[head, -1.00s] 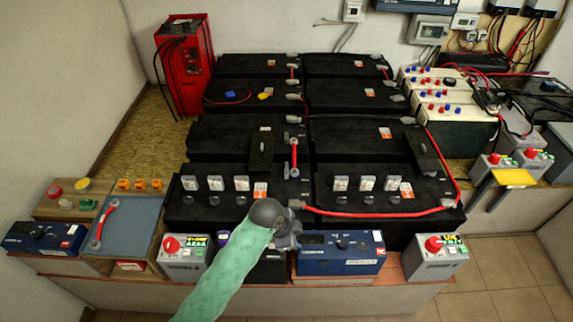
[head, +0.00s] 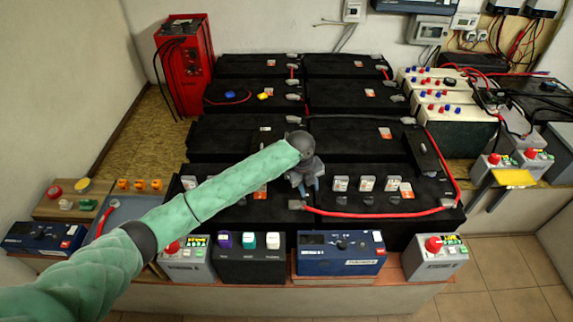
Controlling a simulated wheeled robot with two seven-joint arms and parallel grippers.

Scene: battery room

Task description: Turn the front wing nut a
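The black battery bank fills the middle of the head view, with a front left battery (head: 225,212) and a front right battery (head: 385,212). My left gripper (head: 309,188) points down over the inner ends of these two front batteries. It is just behind the grey terminal end (head: 297,204) of a red cable (head: 370,212). Its fingertips are small and dark, so their opening is unclear. I cannot make out a wing nut marked "a". My arm and gripper hide the short red link and the terminals around it. My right gripper is not in view.
In front stand a grey box with a red knob (head: 433,244), a blue instrument (head: 340,265) and a black box with coloured switches (head: 248,265). A red charger (head: 184,65) stands at back left. My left arm crosses low over the left side.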

